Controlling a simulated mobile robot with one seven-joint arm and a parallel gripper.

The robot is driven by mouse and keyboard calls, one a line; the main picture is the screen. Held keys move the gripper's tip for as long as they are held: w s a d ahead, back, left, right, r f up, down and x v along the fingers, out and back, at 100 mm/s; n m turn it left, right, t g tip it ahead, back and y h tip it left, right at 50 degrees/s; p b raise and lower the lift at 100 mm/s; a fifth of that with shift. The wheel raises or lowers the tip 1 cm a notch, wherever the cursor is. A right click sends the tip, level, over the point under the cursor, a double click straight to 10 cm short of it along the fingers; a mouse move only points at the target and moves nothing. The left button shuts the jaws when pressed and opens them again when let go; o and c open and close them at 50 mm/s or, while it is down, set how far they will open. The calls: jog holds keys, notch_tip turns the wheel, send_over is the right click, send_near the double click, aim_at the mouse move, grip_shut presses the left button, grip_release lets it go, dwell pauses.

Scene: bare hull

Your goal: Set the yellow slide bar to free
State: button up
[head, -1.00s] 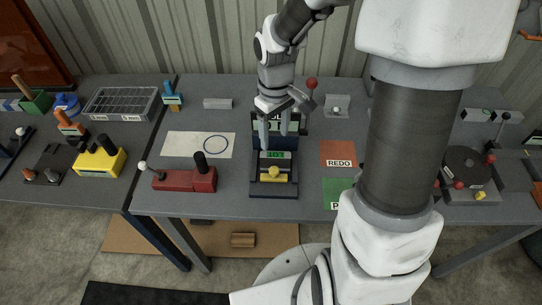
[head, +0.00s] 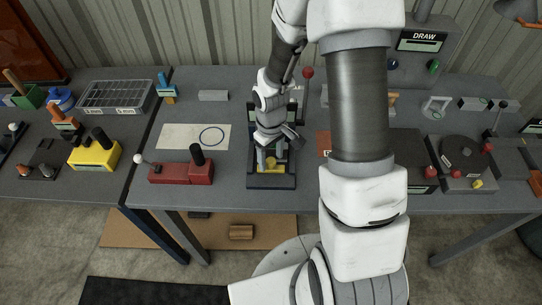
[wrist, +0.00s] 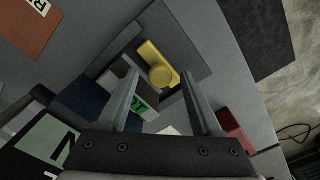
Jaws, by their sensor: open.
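The yellow slide bar (wrist: 152,58) with its round knob sits on a dark device base (head: 271,182), and in the head view the yellow slide bar (head: 269,166) is partly hidden by my gripper. My gripper (head: 270,155) is above it, pointing down. In the wrist view my gripper (wrist: 162,78) is open, its two fingers on either side of the knob with space around it. I cannot tell whether the fingertips are down at knob height. A small green display (wrist: 139,104) shows between the fingers; its text is unreadable. No "free" marking is readable.
A red block with a black handle (head: 181,172) stands left of the device. A white sheet with a ring (head: 194,137) lies behind it. An orange plate (head: 323,145) is to the right, partly behind my arm. A yellow block (head: 94,150) stands far left.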

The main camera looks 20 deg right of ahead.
grip_shut()
dwell(1.4)
